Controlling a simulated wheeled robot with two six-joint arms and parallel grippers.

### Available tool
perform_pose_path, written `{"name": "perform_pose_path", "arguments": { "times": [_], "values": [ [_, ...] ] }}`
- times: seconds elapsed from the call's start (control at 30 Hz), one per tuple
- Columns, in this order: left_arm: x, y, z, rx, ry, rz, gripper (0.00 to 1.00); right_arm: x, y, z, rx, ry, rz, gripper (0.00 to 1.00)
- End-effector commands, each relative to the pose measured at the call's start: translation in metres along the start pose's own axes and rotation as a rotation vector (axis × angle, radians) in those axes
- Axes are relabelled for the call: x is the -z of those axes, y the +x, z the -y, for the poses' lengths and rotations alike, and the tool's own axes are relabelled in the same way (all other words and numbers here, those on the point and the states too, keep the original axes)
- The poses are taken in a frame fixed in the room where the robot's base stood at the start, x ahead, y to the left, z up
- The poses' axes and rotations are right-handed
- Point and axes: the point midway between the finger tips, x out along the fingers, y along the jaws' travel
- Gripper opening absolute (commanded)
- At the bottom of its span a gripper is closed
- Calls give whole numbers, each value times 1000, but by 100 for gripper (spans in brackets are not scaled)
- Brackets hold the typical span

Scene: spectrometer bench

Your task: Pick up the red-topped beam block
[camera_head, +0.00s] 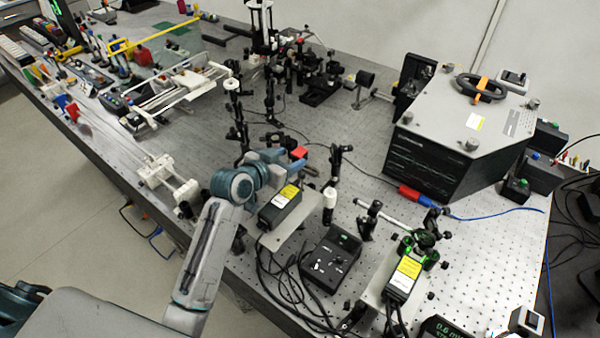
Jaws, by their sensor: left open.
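The red-topped beam block (299,152) stands on the perforated bench, near the middle of the view. Only its small red top shows clearly; its lower part is hidden behind my gripper. My left gripper (288,163) is open and close beside the block, at the end of my grey and teal arm, which reaches in from the lower left. I cannot tell whether the jaws are around the block or touching it. My right gripper is not in view.
A yellow-labelled box (280,204) stands just below my gripper, and a black post (334,170) with a white base is to its right. A black control box (330,262) with cables lies nearer. A large grey-topped instrument (470,125) fills the right. Posts (240,115) stand behind.

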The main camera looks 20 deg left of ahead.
Motion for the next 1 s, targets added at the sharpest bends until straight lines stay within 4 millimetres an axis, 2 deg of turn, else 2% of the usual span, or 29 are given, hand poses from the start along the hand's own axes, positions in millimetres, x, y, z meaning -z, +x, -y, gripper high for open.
{"name": "perform_pose_path", "arguments": {
  "times": [0.03, 0.1, 0.3, 0.57, 0.6, 0.87, 1.0],
  "values": [
    [5, 6, -1, -1, -5, 1, 53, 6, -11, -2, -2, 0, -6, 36],
    [5, 15, -1, -2, -5, 2, 53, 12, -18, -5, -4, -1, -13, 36],
    [1, 37, -2, -1, -1, 1, 53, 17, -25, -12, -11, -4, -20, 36],
    [-1, 41, -2, -1, 0, 1, 53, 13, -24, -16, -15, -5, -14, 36],
    [-1, 41, -2, -1, 0, 1, 51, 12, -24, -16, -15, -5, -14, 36],
    [-1, 40, -2, -1, 0, 1, 0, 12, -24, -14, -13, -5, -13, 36],
    [-1, 40, -2, -1, 0, 1, 0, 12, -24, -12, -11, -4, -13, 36]
  ]
}}
